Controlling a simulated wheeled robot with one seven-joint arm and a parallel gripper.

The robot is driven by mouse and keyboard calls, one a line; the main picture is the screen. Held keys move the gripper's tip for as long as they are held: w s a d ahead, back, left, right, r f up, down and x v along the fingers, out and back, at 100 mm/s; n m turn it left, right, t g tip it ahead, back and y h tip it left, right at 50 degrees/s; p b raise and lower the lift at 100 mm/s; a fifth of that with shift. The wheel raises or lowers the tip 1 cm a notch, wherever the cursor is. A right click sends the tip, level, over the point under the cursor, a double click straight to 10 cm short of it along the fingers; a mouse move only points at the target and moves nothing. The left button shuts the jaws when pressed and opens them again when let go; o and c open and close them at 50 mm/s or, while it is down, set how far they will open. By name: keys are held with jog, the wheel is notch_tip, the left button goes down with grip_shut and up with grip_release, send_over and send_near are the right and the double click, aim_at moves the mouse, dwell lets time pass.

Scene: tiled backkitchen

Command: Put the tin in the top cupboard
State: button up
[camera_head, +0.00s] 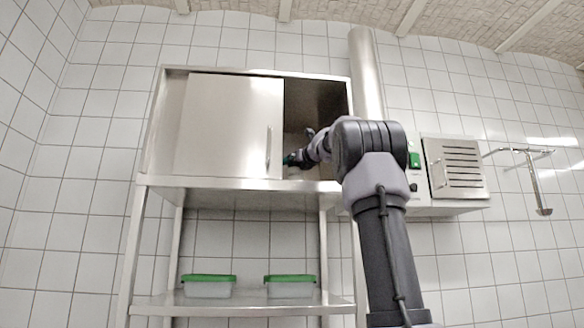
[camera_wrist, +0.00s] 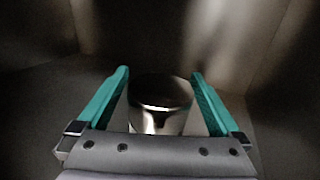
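The tin (camera_wrist: 160,103) is a shiny metal cylinder with a dark top, seen in the wrist view between the two teal fingers. My gripper (camera_wrist: 160,76) is open around it, with narrow dark gaps between the fingers and the tin's sides. The top cupboard (camera_head: 172,130) is a steel unit on a rack. Its sliding door (camera_head: 228,127) covers the left part, and the right part is open. In the head view my gripper (camera_head: 291,160) reaches into this opening, and the tin cannot be made out there. The wrist view shows dim metal walls around the tin.
The door's edge and handle (camera_head: 268,145) are close to the left of my gripper. Two green-lidded boxes (camera_head: 208,288) (camera_head: 290,289) stand on the lower shelf (camera_head: 245,304). A vent pipe (camera_head: 366,80) and a slatted steel unit (camera_head: 455,168) are on the right.

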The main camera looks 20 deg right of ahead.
jog(key=shift+s+r, duration=0.15)
jog(key=shift+s, duration=0.1)
jog(key=s+d, duration=0.1)
jog(key=s, duration=1)
jog(key=shift+s+d, duration=0.15)
jog(key=shift+s, duration=0.05)
